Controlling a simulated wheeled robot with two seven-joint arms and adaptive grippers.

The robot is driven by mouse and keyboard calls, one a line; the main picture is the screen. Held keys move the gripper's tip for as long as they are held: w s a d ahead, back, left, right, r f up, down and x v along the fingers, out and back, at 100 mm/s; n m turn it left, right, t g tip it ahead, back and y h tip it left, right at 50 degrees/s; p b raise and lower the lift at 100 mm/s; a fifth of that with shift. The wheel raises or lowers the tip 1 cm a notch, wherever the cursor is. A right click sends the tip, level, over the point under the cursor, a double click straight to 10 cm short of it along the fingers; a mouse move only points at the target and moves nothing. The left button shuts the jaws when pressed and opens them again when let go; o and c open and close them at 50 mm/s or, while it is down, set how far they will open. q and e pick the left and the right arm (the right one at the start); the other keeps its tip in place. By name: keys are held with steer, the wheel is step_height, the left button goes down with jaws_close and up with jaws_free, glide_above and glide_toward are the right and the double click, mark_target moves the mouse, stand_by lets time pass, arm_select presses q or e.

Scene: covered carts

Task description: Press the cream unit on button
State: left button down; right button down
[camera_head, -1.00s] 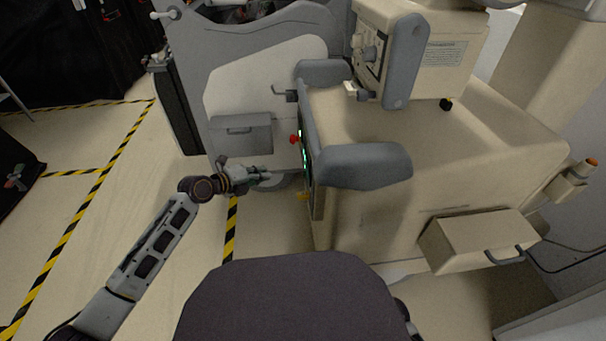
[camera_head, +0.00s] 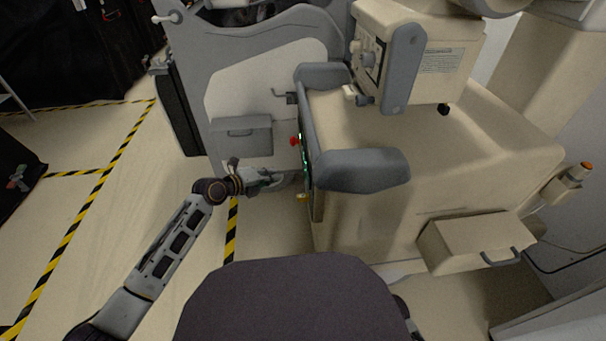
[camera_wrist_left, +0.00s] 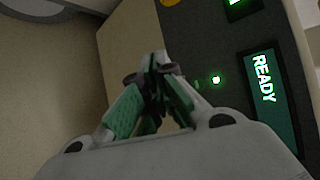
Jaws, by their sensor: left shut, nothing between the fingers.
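The cream unit (camera_head: 365,225) stands right of centre in the head view, with its dark control panel on its left side, seen edge-on there. In the left wrist view the control panel (camera_wrist_left: 215,35) fills the upper right. It shows a lit green READY display (camera_wrist_left: 264,92) and a small glowing green light (camera_wrist_left: 215,79). My left gripper (camera_head: 284,178) is shut and empty beside the panel. In the left wrist view its fingertips (camera_wrist_left: 158,68) overlap the panel and hide part of it; contact cannot be told. My right gripper is not in view.
A red knob (camera_head: 295,141) and a yellow part (camera_head: 302,198) stick out from the panel side. A grey padded bumper (camera_head: 362,171) overhangs the panel. A grey and white cart (camera_head: 240,80) stands behind. Floor at left is clear between striped tapes.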

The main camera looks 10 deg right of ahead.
mark_target(304, 176)
arm_select(q)
steer(key=d+p, duration=0.1)
steer(key=d, duration=0.4)
steer(key=shift+d, duration=0.4)
stand_by(0.4)
stand_by(0.7)
steer(key=shift+d, duration=0.4)
stand_by(0.5)
